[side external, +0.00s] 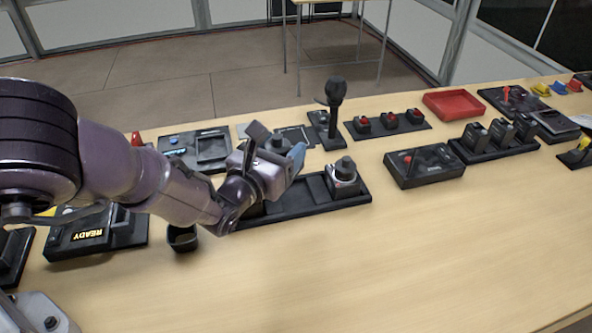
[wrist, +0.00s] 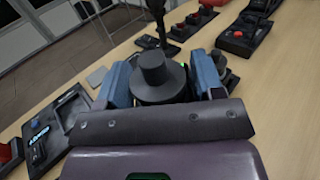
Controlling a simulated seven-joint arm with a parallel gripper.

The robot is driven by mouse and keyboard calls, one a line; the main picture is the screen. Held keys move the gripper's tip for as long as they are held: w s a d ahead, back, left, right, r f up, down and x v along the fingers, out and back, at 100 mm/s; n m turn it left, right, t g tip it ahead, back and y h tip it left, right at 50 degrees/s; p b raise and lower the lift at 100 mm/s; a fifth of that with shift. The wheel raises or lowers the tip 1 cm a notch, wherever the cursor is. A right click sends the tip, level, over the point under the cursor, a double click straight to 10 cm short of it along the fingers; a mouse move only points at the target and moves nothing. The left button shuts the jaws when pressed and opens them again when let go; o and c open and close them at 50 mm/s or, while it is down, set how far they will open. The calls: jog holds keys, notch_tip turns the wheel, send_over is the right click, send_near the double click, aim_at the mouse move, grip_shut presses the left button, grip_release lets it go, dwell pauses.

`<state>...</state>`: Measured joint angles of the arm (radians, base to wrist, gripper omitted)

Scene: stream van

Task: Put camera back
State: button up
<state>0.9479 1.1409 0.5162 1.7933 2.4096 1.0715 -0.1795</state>
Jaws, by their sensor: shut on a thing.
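My gripper (wrist: 163,82) is shut on a camera (wrist: 158,70), a dark, round-bodied piece with a knob-like top, between its blue finger pads. In the side view my gripper (side external: 285,158) is over the black slotted tray (side external: 290,211), and the held piece is mostly hidden by the fingers. A similar camera (side external: 343,178), pale with a black top, stands upright in the tray's right end. The tray's middle slot looks empty; its left part is covered by my arm. I cannot tell the gap between the held camera and the tray.
A microphone on a stand (side external: 334,100) rises behind the tray. A red-button panel (side external: 388,124), a joystick box (side external: 424,165) and a red bin (side external: 458,104) lie to the right. A dark cup (side external: 182,238) and READY box (side external: 95,234) are left. The front table is clear.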

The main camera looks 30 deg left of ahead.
jog(key=w+f, duration=0.1)
jog(key=f, duration=0.1)
jog(key=w+d+f, duration=0.1)
jog(key=w+f, duration=0.1)
jog(key=shift+w+d, duration=0.1)
jog(key=shift+d, duration=0.05)
jog(key=shift+f, duration=1.6)
jog(key=shift+f, duration=0.4)
jog(key=shift+f, duration=0.2)
jog(key=o, duration=1.1)
jog(key=shift+f, duration=0.1)
